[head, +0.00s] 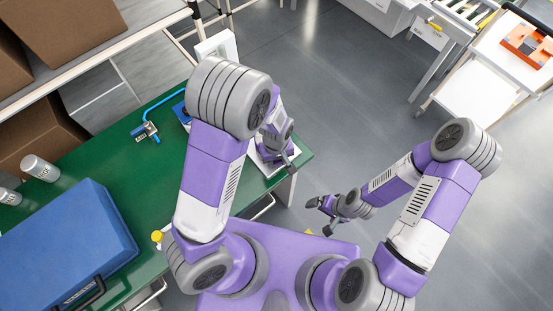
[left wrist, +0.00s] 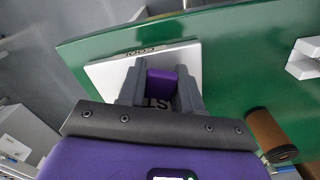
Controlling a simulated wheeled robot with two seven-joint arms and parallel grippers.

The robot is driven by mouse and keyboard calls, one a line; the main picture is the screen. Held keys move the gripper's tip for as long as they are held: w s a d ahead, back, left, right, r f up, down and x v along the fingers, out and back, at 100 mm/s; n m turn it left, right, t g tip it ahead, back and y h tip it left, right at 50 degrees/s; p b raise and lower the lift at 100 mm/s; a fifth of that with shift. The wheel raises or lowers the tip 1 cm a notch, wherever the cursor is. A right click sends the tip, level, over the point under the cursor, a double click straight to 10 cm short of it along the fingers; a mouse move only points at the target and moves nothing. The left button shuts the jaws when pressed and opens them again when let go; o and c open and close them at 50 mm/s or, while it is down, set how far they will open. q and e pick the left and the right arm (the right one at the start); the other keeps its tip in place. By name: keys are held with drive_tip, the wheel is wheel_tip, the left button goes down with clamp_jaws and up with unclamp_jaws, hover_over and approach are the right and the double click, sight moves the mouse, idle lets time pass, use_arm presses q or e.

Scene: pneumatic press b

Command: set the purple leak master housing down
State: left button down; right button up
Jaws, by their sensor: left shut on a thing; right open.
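The purple housing (left wrist: 161,84) is a small purple block between the two grey fingers of my left gripper (left wrist: 162,72) in the left wrist view. The gripper is shut on it. Behind it is a white plate with dark lettering (left wrist: 110,72) on the green table; I cannot tell whether the housing touches the plate. In the head view my left gripper (head: 286,158) is over the table's right end, and the arm hides the housing. My right gripper (head: 323,212) is open and empty, off the table's edge above the grey floor.
The green table (head: 130,180) carries a blue case (head: 65,245), silver cylinders (head: 40,168) and a blue hose with a fitting (head: 150,130). A brown cylinder (left wrist: 266,130) lies near the plate in the left wrist view. Boxes on a shelf (head: 120,55) stand at upper left.

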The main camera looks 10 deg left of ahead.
use_arm(q)
drive_tip(key=shift+r, duration=0.1)
drive_tip(key=c, duration=0.8)
unclamp_jaws()
drive_tip(key=shift+o, duration=0.2)
drive_tip(key=shift+r, duration=0.2)
wheel_tip(320, 180, up, 12)
drive_tip(key=p, duration=0.2)
drive_tip(key=shift+f+p, duration=0.15)
drive_tip(key=shift+p, duration=0.15)
